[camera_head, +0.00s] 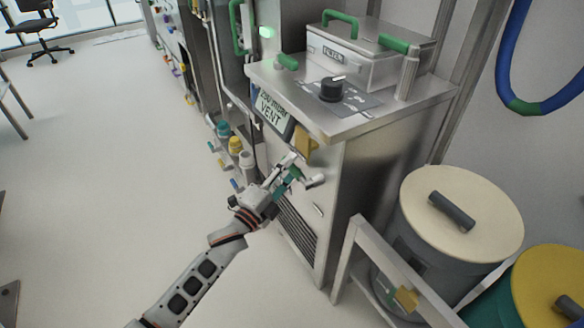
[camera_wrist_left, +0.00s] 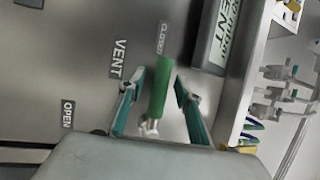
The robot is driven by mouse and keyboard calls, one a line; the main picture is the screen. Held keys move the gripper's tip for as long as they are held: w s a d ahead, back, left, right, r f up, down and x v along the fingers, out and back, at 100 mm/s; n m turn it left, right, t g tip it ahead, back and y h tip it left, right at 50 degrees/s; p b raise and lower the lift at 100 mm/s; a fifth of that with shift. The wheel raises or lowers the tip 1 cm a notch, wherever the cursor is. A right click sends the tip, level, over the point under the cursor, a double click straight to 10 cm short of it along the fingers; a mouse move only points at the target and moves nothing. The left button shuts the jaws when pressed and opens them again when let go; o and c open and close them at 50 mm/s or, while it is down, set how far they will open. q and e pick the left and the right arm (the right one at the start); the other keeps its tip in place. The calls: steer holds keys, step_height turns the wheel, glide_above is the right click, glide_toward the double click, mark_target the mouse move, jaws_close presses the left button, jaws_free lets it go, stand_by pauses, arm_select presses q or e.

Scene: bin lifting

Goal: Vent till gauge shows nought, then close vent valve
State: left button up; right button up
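The vent valve's green handle (camera_wrist_left: 160,88) shows in the left wrist view, its free end pointing at the CLOSED label (camera_wrist_left: 163,38). The OPEN label (camera_wrist_left: 68,114) is off to the left. My left gripper (camera_wrist_left: 155,90) is open, one teal-padded finger on each side of the handle, with gaps visible. In the head view the left gripper (camera_head: 297,175) is at the cabinet front, below the panel (camera_head: 270,108) reading VENT. That panel also shows in the wrist view (camera_wrist_left: 221,35); I can read no gauge value. My right gripper is not in view.
The steel cabinet (camera_head: 385,150) carries a black knob (camera_head: 331,90) and a filter box (camera_head: 350,65) on top. A yellow part (camera_head: 306,143) juts out above the gripper. Lidded drums (camera_head: 460,215) stand at right.

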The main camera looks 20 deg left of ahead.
arm_select(q)
steer(key=shift+w, duration=0.25)
jaws_close()
steer(key=shift+d, duration=0.1)
